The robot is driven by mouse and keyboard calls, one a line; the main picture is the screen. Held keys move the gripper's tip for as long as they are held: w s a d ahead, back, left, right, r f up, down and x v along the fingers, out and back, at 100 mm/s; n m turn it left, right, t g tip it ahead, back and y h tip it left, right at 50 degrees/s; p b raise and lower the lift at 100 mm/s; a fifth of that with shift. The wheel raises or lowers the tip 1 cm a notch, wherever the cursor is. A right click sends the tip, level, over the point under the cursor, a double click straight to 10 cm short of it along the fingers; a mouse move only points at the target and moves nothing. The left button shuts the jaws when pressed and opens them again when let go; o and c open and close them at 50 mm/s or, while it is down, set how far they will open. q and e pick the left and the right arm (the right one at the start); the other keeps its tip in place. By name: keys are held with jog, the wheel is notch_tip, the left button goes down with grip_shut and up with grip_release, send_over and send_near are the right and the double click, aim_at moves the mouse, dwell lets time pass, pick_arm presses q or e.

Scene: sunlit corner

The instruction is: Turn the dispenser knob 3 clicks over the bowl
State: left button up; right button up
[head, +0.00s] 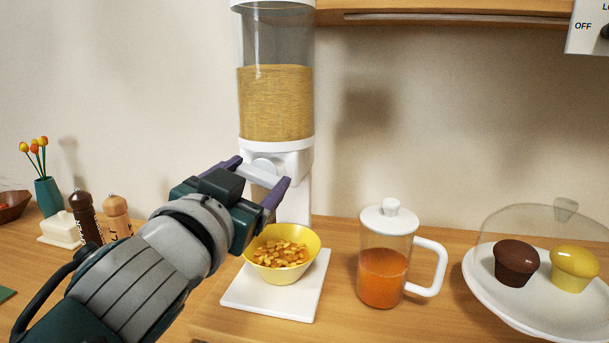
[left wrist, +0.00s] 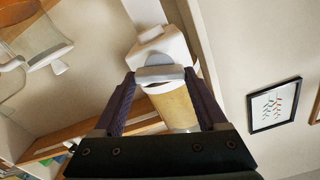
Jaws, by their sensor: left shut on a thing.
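The cereal dispenser (head: 277,100) stands against the wall, its clear hopper partly full of golden cereal. Its white knob (head: 262,174) is at the front of the white neck. My left gripper (head: 262,178) is shut on the knob, with one purple finger on each side of it. The knob also shows between the fingers in the left wrist view (left wrist: 160,74). A yellow bowl (head: 306,241) with orange-brown flakes in it sits below the knob on the dispenser's white base (head: 270,305). My right gripper is not in view.
A lidded glass jug (head: 383,277) of orange drink stands right of the bowl. A cake plate (head: 483,289) with two muffins under a clear dome is farther right. Pepper and salt mills (head: 87,217), a butter dish (head: 60,228) and a tulip vase (head: 48,196) stand at the left.

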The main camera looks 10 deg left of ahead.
pick_arm(q)
jog(key=m, duration=0.3)
jog(key=shift+m, duration=0.3)
jog(key=m, duration=0.3)
jog(key=shift+d+f+m, duration=0.1)
jog(key=shift+m, duration=0.3)
jog(key=m, duration=0.6)
jog(key=shift+f, duration=0.15)
jog(key=shift+m, duration=0.3)
jog(key=o, duration=1.3)
jog(key=shift+s, duration=0.1)
jog(key=s, duration=0.9)
jog(key=shift+s, duration=0.4)
